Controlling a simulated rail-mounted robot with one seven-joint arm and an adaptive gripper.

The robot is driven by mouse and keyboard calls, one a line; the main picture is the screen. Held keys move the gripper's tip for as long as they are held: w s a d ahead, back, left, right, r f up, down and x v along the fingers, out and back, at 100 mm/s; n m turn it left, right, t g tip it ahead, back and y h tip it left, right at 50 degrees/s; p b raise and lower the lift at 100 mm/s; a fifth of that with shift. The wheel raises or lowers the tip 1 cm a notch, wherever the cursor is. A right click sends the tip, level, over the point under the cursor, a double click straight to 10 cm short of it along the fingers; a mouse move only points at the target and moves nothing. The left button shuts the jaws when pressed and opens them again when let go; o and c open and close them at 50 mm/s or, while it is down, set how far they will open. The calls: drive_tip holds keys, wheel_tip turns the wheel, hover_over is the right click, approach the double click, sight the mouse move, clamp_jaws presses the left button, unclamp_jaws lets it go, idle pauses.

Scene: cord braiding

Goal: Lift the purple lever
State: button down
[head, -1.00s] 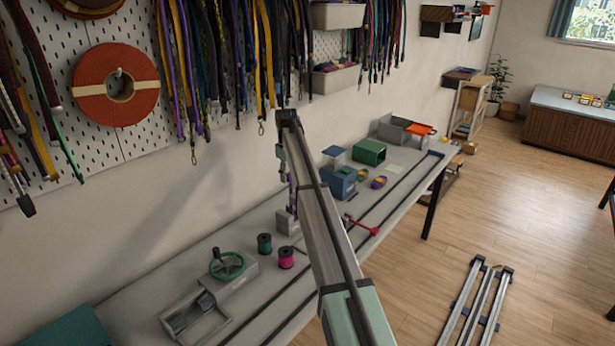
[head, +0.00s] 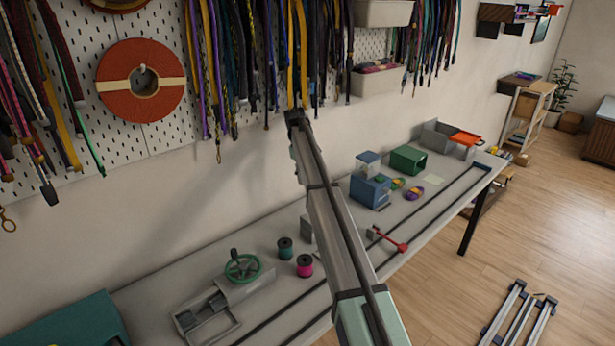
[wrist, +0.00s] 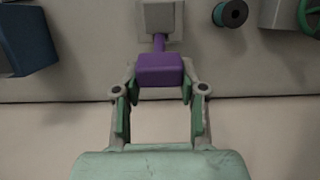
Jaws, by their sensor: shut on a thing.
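The purple lever (wrist: 160,69) shows in the wrist view as a purple block on a thin purple stem. The stem joins a grey housing (wrist: 160,18) at the top of that view. My gripper (wrist: 160,82) has one finger at each side of the purple block and is shut on it. In the head view my arm hides the lever and my gripper; only part of the grey housing (head: 307,229) shows beside the arm.
A green handwheel (head: 243,266) is further left. A red-handled tool (head: 389,240) and a blue box (head: 370,190) are to the right. Cords hang above on the pegboard (head: 160,60).

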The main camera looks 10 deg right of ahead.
drive_tip(key=c, duration=1.1)
unclamp_jaws()
drive_tip(key=shift+a+f, duration=0.1)
drive_tip(key=shift+f, duration=0.2)
drive_tip(key=o, duration=0.5)
drive_tip(key=shift+w+a+f, duration=0.1)
drive_tip(key=shift+w, duration=0.05)
drive_tip(key=shift+c, duration=0.2)
drive_tip(key=d+v, duration=0.1)
drive_tip(key=v, duration=0.6)
drive_tip(key=shift+a+r, duration=0.4)
drive_tip(key=shift+a, duration=0.05)
